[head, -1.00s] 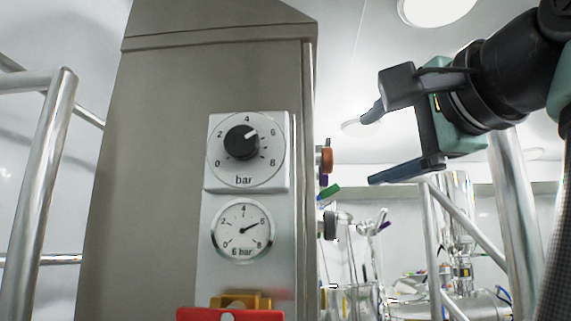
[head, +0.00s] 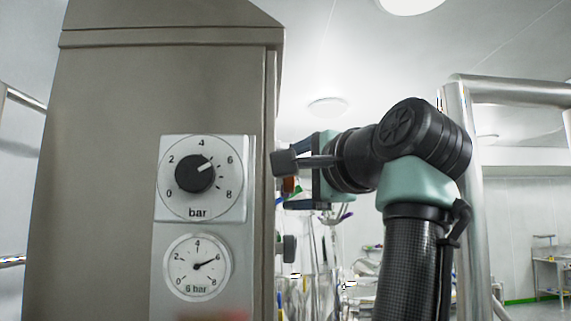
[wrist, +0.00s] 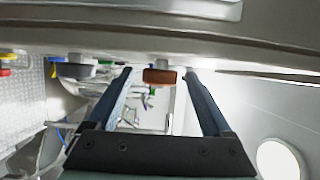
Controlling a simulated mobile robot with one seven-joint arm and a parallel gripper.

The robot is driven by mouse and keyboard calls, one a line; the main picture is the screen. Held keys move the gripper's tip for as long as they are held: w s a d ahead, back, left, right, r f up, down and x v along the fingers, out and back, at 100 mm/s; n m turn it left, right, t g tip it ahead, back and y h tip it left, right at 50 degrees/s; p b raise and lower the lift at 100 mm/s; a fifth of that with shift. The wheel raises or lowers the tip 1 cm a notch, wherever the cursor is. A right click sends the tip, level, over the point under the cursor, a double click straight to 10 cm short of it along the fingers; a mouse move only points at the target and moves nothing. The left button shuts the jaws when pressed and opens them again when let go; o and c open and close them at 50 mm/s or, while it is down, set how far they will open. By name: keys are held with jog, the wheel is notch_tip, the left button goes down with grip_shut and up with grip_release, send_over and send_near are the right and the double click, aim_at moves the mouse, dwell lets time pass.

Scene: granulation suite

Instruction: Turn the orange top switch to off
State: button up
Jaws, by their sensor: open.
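The orange switch (wrist: 160,77) sticks out from the steel cabinet's side face in the wrist view. It appears between the two blue fingers of my gripper (wrist: 158,73), with a gap on each side. I cannot tell how far the fingertips reach along it. In the head view a small part of the orange switch (head: 289,185) shows at the cabinet's right edge, mostly hidden by my gripper (head: 287,176). My gripper is open and holds nothing. The switch's pointer and any off mark are not visible.
The cabinet front (head: 110,170) carries a black pressure knob (head: 195,174) and a round gauge (head: 197,267). A grey knob (wrist: 78,69) sits left of the switch in the wrist view. Glassware (head: 312,265) and a steel rail (head: 457,115) stand behind and right.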

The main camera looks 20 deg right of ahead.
jog(key=shift+w, duration=0.25)
grip_shut()
jog(key=shift+f, duration=0.1)
